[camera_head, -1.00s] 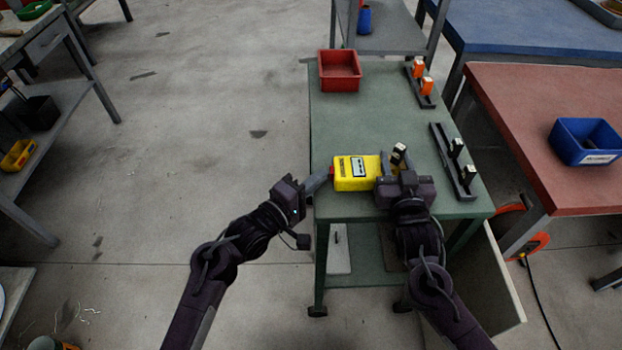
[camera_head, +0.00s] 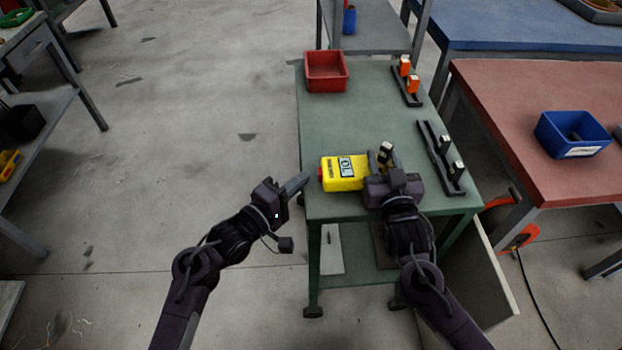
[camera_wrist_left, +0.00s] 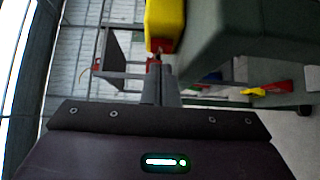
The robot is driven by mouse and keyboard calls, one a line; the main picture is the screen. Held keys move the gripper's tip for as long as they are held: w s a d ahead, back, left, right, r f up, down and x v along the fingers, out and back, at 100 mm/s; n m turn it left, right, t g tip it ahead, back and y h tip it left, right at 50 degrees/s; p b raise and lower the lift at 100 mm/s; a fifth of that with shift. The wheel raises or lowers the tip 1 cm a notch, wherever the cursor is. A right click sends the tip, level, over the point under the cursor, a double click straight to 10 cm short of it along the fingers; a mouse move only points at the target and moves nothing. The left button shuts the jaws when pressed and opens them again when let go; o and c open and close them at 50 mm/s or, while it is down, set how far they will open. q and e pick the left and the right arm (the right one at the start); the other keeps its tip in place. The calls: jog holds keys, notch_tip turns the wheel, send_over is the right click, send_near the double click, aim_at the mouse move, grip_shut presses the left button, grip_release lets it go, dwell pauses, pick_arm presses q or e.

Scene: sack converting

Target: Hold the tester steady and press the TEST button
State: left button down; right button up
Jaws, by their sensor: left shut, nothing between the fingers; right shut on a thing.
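The yellow tester (camera_head: 341,173) lies on the green table near its front edge, with a small display on its top and a red button (camera_head: 320,174) on its left end. My right gripper (camera_head: 384,172) is shut on the tester's right end. My left gripper (camera_head: 305,178) is shut and empty, its fingertips a little left of the red button, with a small gap in the head view. In the left wrist view the closed fingers (camera_wrist_left: 160,82) point toward the red end of the tester (camera_wrist_left: 166,18); whether they touch is hard to tell there.
A red bin (camera_head: 326,73) stands at the green table's (camera_head: 350,115) back left. Dark racks hold orange pieces (camera_head: 412,84) and black-and-white pieces (camera_head: 447,146) along its right side. A red-topped table with a blue bin (camera_head: 572,134) stands at right. Floor at left is clear.

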pick_arm(q)
jog(key=w+a+v, duration=0.1)
jog(key=v, duration=1)
jog(key=shift+a, duration=0.3)
pick_arm(e)
jog(key=shift+d, duration=0.2)
dwell(0.9)
jog(key=o, duration=1.3)
jog(key=shift+c, duration=0.2)
